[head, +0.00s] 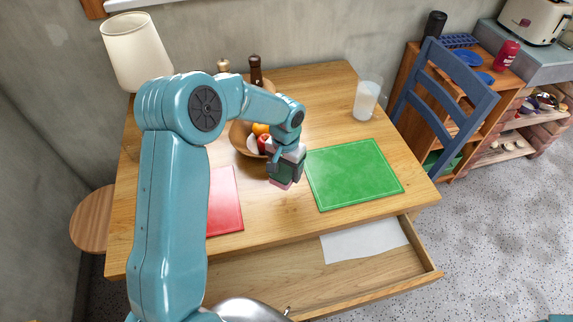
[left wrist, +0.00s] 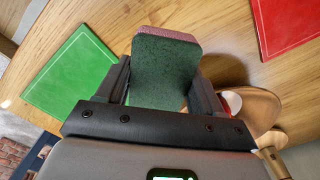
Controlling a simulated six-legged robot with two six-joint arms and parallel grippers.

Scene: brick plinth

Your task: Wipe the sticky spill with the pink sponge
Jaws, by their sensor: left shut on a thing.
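My left gripper (head: 286,168) is shut on the pink sponge (head: 281,183), which has a dark green face and a pink layer. The gripper holds it over the middle of the wooden table (head: 270,215), between the red and green mats. Whether the sponge touches the table cannot be told. In the left wrist view the sponge (left wrist: 165,70) sticks out between the two fingers (left wrist: 163,90), its green face toward the camera and its pink edge at the far end. No spill can be made out in either view. My right gripper is not in view.
A green mat (head: 355,175) lies right of the gripper, a red mat (head: 225,200) left. A fruit bowl (head: 240,136) stands just behind it. A glass (head: 366,100) and pepper mill (head: 255,72) stand farther back. The front drawer (head: 300,280) is open, with white paper (head: 362,241) inside.

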